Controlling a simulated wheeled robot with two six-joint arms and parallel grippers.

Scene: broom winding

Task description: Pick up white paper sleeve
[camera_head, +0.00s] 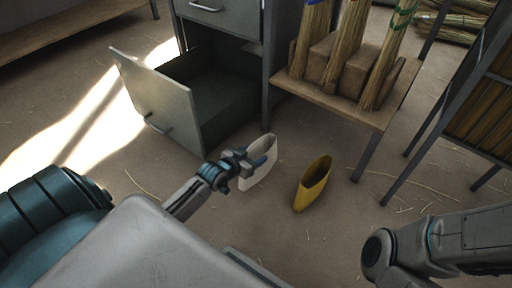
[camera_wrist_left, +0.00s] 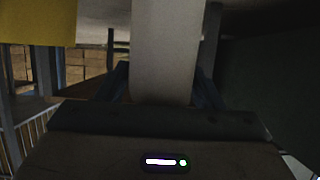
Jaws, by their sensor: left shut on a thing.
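The white paper sleeve (camera_head: 262,172) is at the middle of the head view, a pale open-ended tube standing roughly upright. My left gripper (camera_head: 246,164) is shut on its near left side. In the left wrist view the white paper sleeve (camera_wrist_left: 165,50) rises between the dark fingers. I cannot tell whether its lower end touches the floor. The right arm shows at the lower right of the head view, but its gripper is out of view.
A yellow sleeve (camera_head: 313,184) is close to the right of the white one. An open drawer (camera_head: 165,105) of a grey cabinet is behind to the left. A wooden bench (camera_head: 335,108) holds brooms and blocks. A rack (camera_head: 480,110) stands at the right.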

